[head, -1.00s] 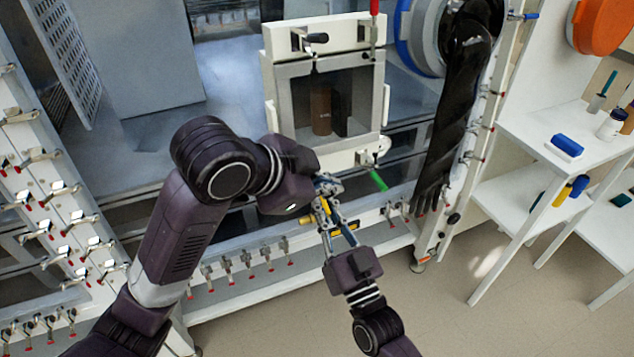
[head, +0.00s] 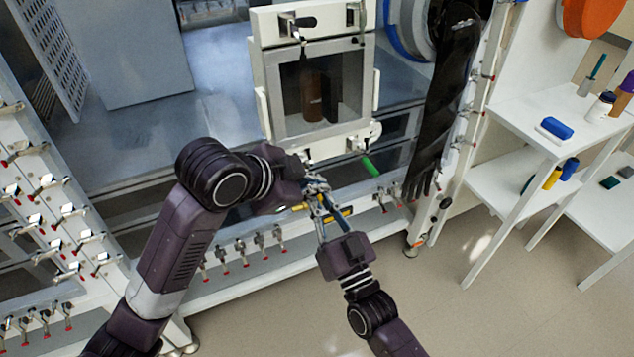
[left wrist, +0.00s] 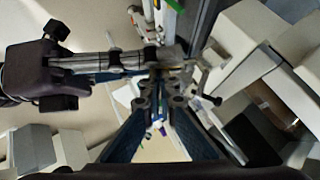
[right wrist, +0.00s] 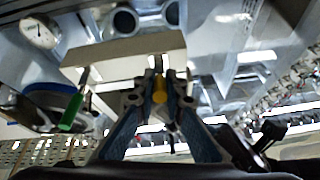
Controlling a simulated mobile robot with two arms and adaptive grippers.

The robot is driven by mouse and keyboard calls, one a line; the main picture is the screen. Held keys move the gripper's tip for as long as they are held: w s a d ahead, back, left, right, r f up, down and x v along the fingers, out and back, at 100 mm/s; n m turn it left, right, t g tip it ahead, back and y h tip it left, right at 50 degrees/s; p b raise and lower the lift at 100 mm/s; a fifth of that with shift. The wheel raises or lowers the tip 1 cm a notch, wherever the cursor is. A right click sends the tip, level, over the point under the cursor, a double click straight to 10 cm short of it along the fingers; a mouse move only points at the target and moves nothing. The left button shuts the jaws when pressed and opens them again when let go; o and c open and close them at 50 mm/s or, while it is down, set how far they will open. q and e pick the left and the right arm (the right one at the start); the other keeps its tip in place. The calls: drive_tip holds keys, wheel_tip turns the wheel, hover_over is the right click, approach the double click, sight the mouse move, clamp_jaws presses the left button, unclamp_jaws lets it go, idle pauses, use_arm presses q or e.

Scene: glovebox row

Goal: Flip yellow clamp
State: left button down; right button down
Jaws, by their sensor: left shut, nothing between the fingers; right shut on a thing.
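The yellow clamp shows in the head view as a yellow piece (head: 340,214) beside my gripper fingers, below the white-framed door; the fingers hide part of it. In the right wrist view its yellow end (right wrist: 159,89) sits between the fingertips of my right gripper (right wrist: 160,82), which is shut on it. In the head view my right gripper (head: 318,196) reaches up from below. My left gripper (head: 314,184) comes in from the left, shut and empty, close to the right fingers. The left wrist view shows its fingertips (left wrist: 160,98) together, with my right gripper just beyond them.
A green-handled clamp (head: 370,165) is at the door's lower right corner. The white-framed door (head: 258,92) stands above my grippers. A black glove (head: 431,125) hangs to the right. Red-tipped clamps (head: 242,250) line the lower rail. White shelves (head: 500,122) stand at the right.

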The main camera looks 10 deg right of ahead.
use_arm(q)
drive_tip(key=shift+a+f, duration=0.3)
drive_tip(key=shift+f, duration=0.25)
use_arm(e)
drive_tip(key=c, duration=2)
unclamp_jaws()
drive_tip(key=shift+d, duration=0.1)
use_arm(q)
drive_tip(key=shift+a, duration=0.1)
use_arm(e)
drive_tip(key=shift+r, duration=0.1)
